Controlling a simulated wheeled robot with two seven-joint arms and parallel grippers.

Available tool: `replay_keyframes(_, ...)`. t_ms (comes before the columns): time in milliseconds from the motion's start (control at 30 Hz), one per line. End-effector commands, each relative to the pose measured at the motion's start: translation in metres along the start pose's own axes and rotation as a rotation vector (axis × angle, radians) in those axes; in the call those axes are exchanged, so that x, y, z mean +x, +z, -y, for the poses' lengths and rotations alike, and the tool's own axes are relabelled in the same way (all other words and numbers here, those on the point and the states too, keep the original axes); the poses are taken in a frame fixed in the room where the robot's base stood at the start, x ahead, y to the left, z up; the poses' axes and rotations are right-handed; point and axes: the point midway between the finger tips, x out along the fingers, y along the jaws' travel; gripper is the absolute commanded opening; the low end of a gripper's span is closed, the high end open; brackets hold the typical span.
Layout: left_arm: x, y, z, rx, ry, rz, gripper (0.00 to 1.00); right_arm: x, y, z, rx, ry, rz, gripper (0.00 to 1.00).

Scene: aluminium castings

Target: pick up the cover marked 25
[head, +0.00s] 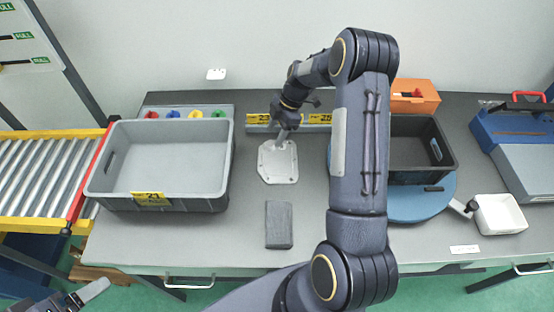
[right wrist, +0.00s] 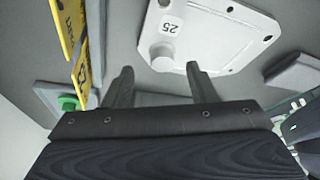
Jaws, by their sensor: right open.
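The cover marked 25 is a pale grey plate with bolt holes and a raised boss; it lies flat on the table in the head view (head: 278,166). In the right wrist view the cover (right wrist: 215,38) shows its 25 label. My right gripper (head: 284,142) is over the cover's far edge, pointing down. In the right wrist view its two fingers (right wrist: 159,72) are apart with nothing between them; one fingertip overlaps the cover's edge. Whether they touch cannot be told. Part of my left gripper (head: 90,292) shows at the bottom left, away from the cover.
A grey crate (head: 150,200) labelled 21 stands left of the cover. A dark grey block (head: 279,225) lies in front of it. A rail with yellow labels (head: 262,119) runs behind. A black crate (head: 440,150) on a blue disc (head: 408,208) stands right, partly behind my right arm.

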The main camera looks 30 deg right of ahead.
Motion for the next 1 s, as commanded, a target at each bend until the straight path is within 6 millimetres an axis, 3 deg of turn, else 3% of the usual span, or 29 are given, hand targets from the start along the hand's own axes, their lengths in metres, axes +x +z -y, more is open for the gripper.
replay_keyframes(200,0.002,0.001,0.001,0.0,0.0,0.0,0.83,0.031,-0.001,0.003,-0.001,-0.002,0.0,0.52)
replay_keyframes(500,0.002,0.001,0.001,0.0,0.0,0.0,0.83,0.035,-0.001,0.003,0.0,0.0,0.001,0.52)
replay_keyframes(900,0.002,0.001,0.001,0.0,0.0,0.0,0.83,0.035,-0.001,0.003,0.0,0.0,0.0,0.0)
replay_keyframes(1000,0.002,0.001,0.001,0.0,0.0,0.0,0.83,0.034,-0.002,0.003,0.0,0.001,0.0,0.0)
